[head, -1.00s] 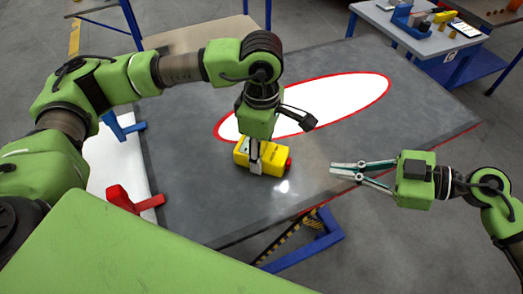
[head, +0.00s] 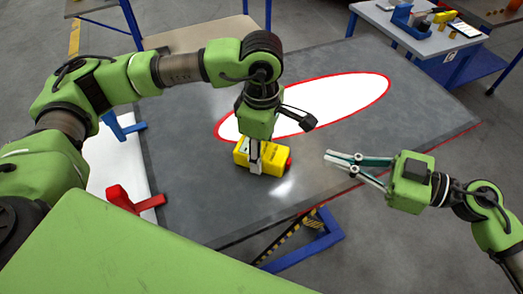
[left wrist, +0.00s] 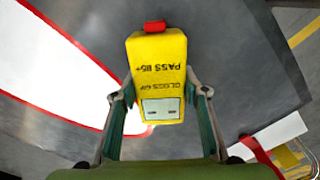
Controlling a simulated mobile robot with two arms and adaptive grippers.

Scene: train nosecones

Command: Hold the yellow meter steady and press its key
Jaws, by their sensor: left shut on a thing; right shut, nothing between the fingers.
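The yellow meter (head: 242,154) lies on the grey table, with the red key (head: 289,163) on its right end. In the left wrist view the meter (left wrist: 160,85) shows dark lettering and a pale display, and the red key (left wrist: 155,26) is at its far end. My left gripper (head: 255,169) comes down from above and is shut on the meter, one finger on each side. It also shows in the left wrist view (left wrist: 160,98). My right gripper (head: 335,158) is shut and empty, pointing left. Its tips are a short gap to the right of the key.
A white oval with a red outline (head: 340,95) lies on the grey tabletop (head: 400,115) behind the meter. A red clamp-like piece (head: 135,200) is at the table's left edge. A side table (head: 400,35) with tools stands at the back right. The tabletop between key and right gripper is clear.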

